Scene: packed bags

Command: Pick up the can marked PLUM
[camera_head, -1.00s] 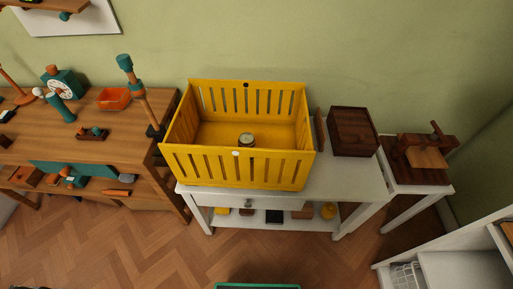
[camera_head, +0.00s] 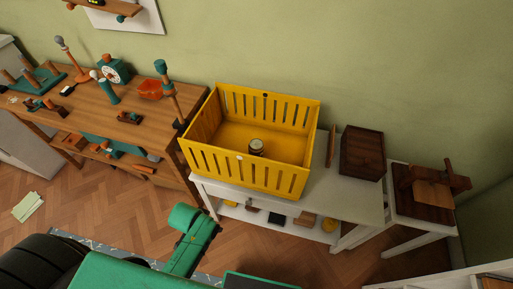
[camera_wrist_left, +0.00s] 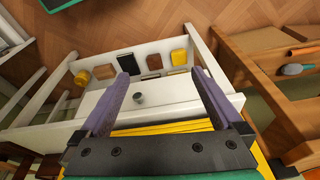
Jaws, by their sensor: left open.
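A short can (camera_head: 256,147) with a dark body and a pale top stands upright on the floor of the yellow crate (camera_head: 235,170). Its marking is too small to read, so I cannot tell whether it says PLUM. In the wrist view only a strip of the crate (camera_wrist_left: 165,127) shows, beyond my fingers, and the can is not seen inside it. My left gripper (camera_wrist_left: 158,82) is open, its two purple fingers spread with nothing held between them. In the head view, part of my green left arm shows low in front of the crate. My right gripper is not in view.
The crate stands on a white table (camera_head: 345,195) with goods on its lower shelf. A dark wooden box (camera_head: 362,152) stands right of it. A wooden workbench (camera_head: 130,125) with tools is at the left. A side stand (camera_head: 425,215) is at the right.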

